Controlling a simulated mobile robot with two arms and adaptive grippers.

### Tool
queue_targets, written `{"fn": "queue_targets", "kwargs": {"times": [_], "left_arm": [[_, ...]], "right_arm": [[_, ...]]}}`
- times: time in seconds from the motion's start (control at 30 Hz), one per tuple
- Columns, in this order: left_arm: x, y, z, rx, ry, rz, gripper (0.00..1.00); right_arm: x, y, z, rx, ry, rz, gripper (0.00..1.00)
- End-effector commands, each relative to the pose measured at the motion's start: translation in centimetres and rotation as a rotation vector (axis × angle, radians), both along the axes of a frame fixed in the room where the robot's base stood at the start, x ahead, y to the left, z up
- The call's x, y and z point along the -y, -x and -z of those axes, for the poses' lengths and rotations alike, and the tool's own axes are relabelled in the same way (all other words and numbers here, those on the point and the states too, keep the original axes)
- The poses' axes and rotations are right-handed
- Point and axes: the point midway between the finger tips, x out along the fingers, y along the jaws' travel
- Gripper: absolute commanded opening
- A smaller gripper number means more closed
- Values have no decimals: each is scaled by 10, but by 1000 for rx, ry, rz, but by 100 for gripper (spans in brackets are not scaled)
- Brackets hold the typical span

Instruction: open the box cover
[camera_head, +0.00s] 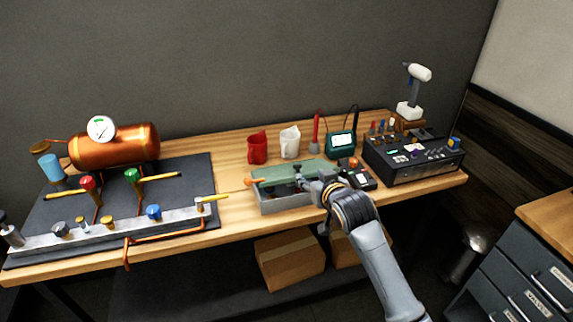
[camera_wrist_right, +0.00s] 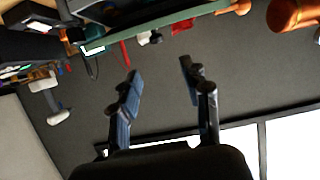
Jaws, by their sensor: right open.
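A grey box (camera_head: 285,204) with a green cover (camera_head: 278,174) stands near the front edge of the workbench. An orange knob (camera_head: 249,181) sticks out at the cover's left end. My right gripper (camera_head: 310,180) is over the box's front right part and hides some of it. In the right wrist view, the two fingers of this gripper (camera_wrist_right: 160,76) are apart with nothing between them. The green cover (camera_wrist_right: 165,25) crosses the top of that view, beyond the fingertips. I cannot tell whether the fingers touch the cover. My left gripper is not in view.
A black console (camera_head: 413,160) stands to the right. A copper tank (camera_head: 122,146) and pipework with valves are on a dark mat at left.

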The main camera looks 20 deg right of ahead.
Motion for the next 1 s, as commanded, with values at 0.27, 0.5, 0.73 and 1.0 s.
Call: {"fn": "queue_targets", "kwargs": {"times": [0.27,0.5,0.73,1.0], "left_arm": [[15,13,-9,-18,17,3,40],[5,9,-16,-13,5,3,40],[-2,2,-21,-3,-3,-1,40],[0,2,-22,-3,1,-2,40]], "right_arm": [[-2,-37,14,-3,-1,0,47],[-3,-73,30,-4,0,-1,47],[-4,-103,43,-3,1,0,47],[-5,-121,52,-3,1,-1,47]]}}
